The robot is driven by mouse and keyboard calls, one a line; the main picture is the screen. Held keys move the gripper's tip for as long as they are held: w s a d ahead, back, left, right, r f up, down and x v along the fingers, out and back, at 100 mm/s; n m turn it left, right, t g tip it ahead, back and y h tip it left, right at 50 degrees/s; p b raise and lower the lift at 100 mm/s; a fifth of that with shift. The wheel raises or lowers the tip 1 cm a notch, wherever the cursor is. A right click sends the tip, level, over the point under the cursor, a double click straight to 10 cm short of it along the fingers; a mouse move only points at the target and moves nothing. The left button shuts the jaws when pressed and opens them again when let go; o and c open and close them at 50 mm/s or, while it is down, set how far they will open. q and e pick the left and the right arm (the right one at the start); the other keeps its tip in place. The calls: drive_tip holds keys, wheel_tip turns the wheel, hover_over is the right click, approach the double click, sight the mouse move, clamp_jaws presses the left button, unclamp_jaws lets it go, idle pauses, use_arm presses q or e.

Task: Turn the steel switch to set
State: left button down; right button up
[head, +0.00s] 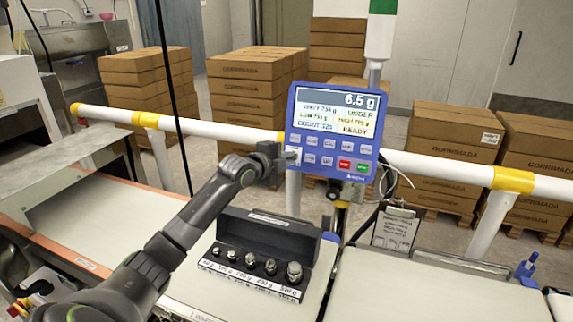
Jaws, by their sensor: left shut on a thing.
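The blue control panel (333,135) stands upright on a post behind the belt. Its display reads 6.5 g with the words UNDER and READY. The steel switch (294,155) is at the panel's lower left edge, small and mostly hidden by my left gripper. My left gripper (286,157) reaches in from the lower left and is shut on the steel switch, its tips against the panel's left side. The switch's exact position cannot be read. My right gripper does not show.
A black case (265,229) of several steel weights sits below the panel. A white rail (436,166) with yellow bands crosses behind. A clipboard (395,231) hangs right of the post. Stacked cartons (245,86) stand behind. The right belt (430,295) is clear.

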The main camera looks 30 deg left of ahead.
use_arm(q)
drive_tip(key=shift+m, duration=0.5)
drive_tip(key=c, duration=1.5)
unclamp_jaws()
drive_tip(key=d+p+v, duration=0.1)
drive_tip(key=p+v, duration=1.2)
drive_tip(key=v, duration=0.4)
drive_tip(key=shift+a+r+p, duration=0.25)
drive_tip(key=shift+a+p, duration=0.15)
drive_tip(key=shift+a, duration=0.1)
drive_tip(key=shift+s, duration=0.1)
